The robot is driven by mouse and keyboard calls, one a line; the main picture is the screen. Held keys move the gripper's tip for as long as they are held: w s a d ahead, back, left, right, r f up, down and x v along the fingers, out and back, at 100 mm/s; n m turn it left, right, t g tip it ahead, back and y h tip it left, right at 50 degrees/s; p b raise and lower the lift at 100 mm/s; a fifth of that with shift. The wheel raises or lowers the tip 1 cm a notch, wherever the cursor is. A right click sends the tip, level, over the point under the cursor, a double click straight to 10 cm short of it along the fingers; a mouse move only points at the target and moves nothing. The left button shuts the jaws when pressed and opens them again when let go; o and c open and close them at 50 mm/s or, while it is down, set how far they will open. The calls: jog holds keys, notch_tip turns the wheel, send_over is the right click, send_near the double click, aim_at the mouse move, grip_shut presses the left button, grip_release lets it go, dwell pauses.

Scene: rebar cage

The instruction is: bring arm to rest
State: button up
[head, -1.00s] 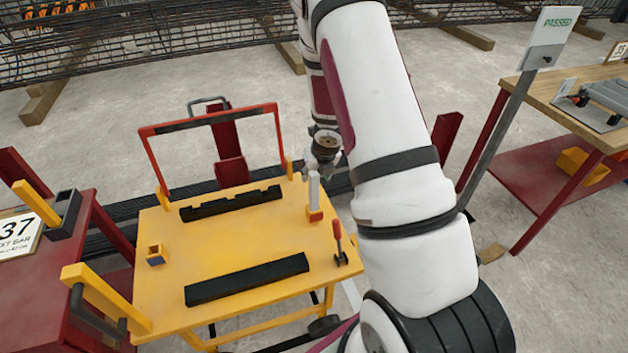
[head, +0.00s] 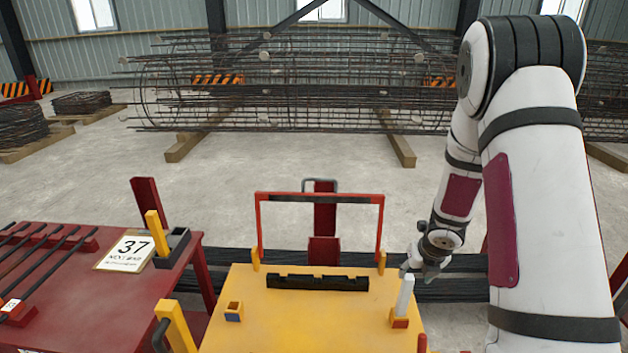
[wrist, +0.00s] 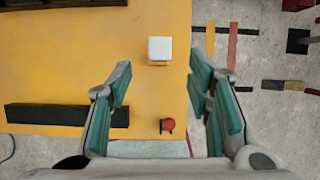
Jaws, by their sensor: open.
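My arm reaches down on the right of the head view. My gripper (head: 428,262) hangs just beyond the right edge of the yellow table (head: 300,320), beside a white upright post on a red-and-yellow base (head: 402,300). In the wrist view my gripper (wrist: 163,90) has its teal-padded fingers wide apart with nothing between them. The wrist view looks down on the yellow table (wrist: 60,60). The square white top of the post (wrist: 160,48) shows ahead of the fingers, and a red knob (wrist: 167,125) lies between them in the picture, below.
A black notched bar (head: 318,282) lies on the table, with a red frame (head: 320,197) behind. A large rebar cage (head: 290,85) lies on timbers at the back. Open concrete floor lies between.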

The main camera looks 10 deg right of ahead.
jog(key=s+a+r+m+t+h, duration=0.1)
jog(key=s+a+r+m+h, duration=0.15)
jog(key=r+m, duration=0.7)
jog(key=s+a+r+m+h, duration=0.1)
jog(key=s+a+r+m, duration=0.15)
jog(key=r+m, duration=0.7)
jog(key=s+a+r+m+y, duration=0.2)
jog(key=s+a+r+m, duration=0.3)
jog(key=s, duration=0.5)
jog(key=s+a+r+m+y, duration=0.2)
jog(key=s+a+r+m, duration=0.4)
jog(key=s+a+m, duration=0.3)
jog(key=shift+s+a+r+g+y, duration=0.3)
jog(key=shift+s+a, duration=0.55)
jog(key=shift+s, duration=0.35)
